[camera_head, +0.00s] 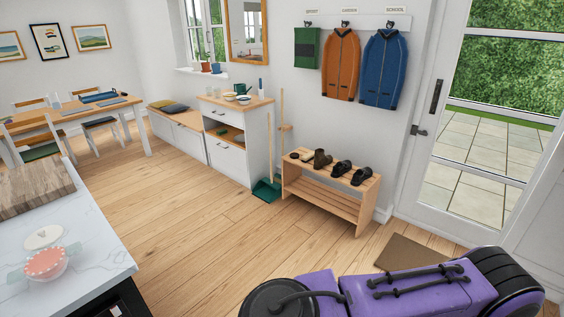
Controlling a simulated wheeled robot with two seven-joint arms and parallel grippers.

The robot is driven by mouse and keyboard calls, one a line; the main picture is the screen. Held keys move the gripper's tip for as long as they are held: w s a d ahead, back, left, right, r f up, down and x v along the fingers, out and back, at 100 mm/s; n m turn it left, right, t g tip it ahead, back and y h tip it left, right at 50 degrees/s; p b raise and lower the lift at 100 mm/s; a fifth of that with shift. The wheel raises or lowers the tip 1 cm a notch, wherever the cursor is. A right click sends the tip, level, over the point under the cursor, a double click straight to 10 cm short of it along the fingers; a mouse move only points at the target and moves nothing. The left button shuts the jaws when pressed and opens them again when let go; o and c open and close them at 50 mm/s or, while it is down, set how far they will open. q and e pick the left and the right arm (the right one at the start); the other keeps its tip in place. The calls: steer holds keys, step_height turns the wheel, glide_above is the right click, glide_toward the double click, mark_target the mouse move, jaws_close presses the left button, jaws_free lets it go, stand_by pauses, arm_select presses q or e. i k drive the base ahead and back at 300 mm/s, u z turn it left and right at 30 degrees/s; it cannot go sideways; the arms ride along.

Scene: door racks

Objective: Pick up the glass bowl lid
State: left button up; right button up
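A round pale disc with a small knob-like spot (44,237) lies on the white marble counter at the lower left. It looks like the glass bowl lid, though it is small in the view. Just in front of it, close by, stands a small bowl-like dish with a coral-pink top (46,263) and pale greenish tabs on its sides. I cannot tell whether the dish and disc touch. Neither of my grippers shows in the head view.
The marble counter (95,262) has a wooden board (35,187) at its back. A purple arm link, mine, crosses the bottom right. A shoe rack (325,194), cabinet (228,160) and glass door (470,150) stand beyond. The wooden floor between is clear.

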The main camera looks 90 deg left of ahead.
mark_target(48, 234)
steer(key=u, duration=4.05)
steer(key=k, duration=0.25)
steer(key=u, duration=0.8)
